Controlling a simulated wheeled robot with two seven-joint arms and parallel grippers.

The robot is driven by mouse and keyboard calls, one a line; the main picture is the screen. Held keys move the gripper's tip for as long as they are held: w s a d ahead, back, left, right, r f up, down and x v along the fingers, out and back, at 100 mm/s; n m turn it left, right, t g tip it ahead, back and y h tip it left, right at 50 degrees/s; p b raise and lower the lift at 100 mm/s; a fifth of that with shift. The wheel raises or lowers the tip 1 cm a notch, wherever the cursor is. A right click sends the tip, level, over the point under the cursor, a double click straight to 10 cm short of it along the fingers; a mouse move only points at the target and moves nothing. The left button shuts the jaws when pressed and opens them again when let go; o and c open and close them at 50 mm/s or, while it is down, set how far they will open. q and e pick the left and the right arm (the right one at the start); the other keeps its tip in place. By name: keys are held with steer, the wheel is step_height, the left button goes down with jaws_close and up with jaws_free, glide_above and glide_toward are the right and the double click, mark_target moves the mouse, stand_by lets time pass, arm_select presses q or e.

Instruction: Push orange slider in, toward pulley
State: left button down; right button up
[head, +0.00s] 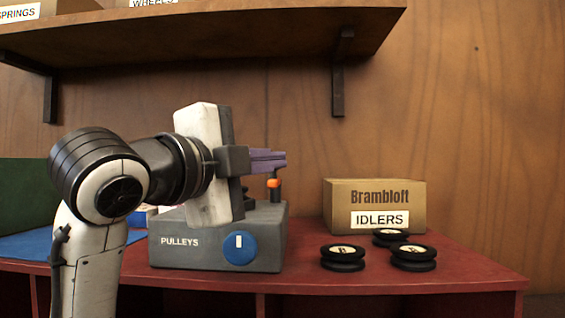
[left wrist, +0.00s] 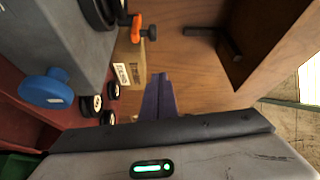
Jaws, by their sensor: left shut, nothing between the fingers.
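The orange slider (head: 273,183) is a small piece on a dark upright post above the grey PULLEYS box (head: 214,262). It also shows near the top of the left wrist view (left wrist: 136,27). My left gripper (head: 284,160) has purple fingers that are shut and empty. In the head view the fingertips appear just above the slider; whether they touch it I cannot tell. In the left wrist view the fingers (left wrist: 160,77) appear apart from the slider. A dark round part (left wrist: 100,12), possibly the pulley, is beside the slider there. In the head view my gripper hides much of the box's top.
A blue knob (head: 239,248) is on the box's front. Several black idler wheels (head: 342,257) lie to the right, in front of a cardboard IDLERS box (head: 374,193). A wooden shelf (head: 230,32) with brackets hangs above. The red bench top (head: 455,272) is clear at far right.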

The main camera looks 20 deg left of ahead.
mark_target(274, 183)
arm_select(q)
steer(key=shift+w+d, duration=0.1)
steer(key=shift+w, duration=0.25)
steer(key=w, duration=0.3)
steer(key=w+a, duration=0.1)
steer(key=w, duration=0.4)
steer(key=shift+w+a+f, duration=0.1)
steer(key=shift+w+a, duration=0.15)
steer(key=shift+w, duration=0.15)
steer(key=shift+a, duration=0.3)
